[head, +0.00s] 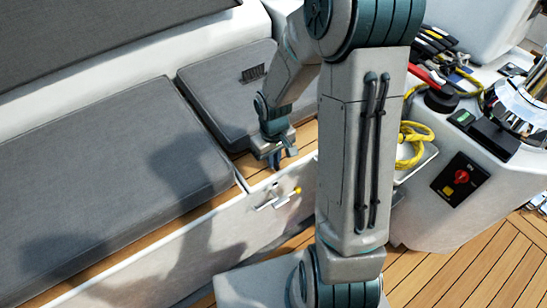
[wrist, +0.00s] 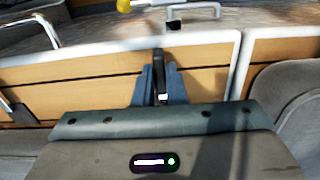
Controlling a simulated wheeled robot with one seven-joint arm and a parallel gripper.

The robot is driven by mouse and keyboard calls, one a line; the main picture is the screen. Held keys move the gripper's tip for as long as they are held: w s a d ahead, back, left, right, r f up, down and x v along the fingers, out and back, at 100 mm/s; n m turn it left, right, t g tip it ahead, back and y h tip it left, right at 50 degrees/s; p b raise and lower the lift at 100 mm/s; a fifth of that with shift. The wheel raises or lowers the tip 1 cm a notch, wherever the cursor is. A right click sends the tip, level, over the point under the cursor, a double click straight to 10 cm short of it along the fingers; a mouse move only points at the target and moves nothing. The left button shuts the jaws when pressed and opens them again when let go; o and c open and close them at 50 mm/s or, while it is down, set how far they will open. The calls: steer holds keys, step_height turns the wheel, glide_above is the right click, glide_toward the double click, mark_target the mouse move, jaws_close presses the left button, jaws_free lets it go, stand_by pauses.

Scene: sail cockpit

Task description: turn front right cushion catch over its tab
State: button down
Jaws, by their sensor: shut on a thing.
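My gripper (head: 278,160) is above the gap at the front edge of the bench, beside the right cushion. In the wrist view its two blue fingers (wrist: 160,72) are shut on a narrow dark piece, which I take to be the cushion catch (wrist: 158,58). The catch stands up between the fingers, in front of the wooden strip. A small white patch shows low between the fingers; I cannot tell whether it is the tab. In the head view the gripper hides the catch.
The left cushion (head: 105,165) and right cushion (head: 228,88) lie on the bench. A metal handle (head: 267,203) and yellow knob (head: 297,190) stick out from the white front panel (head: 215,240). A yellow rope (head: 412,145) and the console (head: 420,190) are at the right.

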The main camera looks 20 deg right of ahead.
steer(key=c, duration=1.5)
jaws_free()
step_height(320, 180, up, 14)
steer(key=p, duration=0.4)
steer(key=shift+f, duration=0.15)
steer(key=s+r+m+t+p, duration=0.1)
steer(key=s+r+p, duration=0.3)
steer(key=r, duration=0.5)
steer(key=s+r+m+t+p, duration=0.1)
steer(key=s+r+p, duration=0.4)
steer(key=r+p, duration=0.3)
steer(key=s+r+m+p, duration=0.1)
steer(key=s+r+p, duration=0.3)
steer(key=r, duration=0.6)
steer(key=shift+s+a+r+m+t+p, duration=0.15)
steer(key=shift+s+m+t+p, duration=0.2)
steer(key=shift+p, duration=0.6)
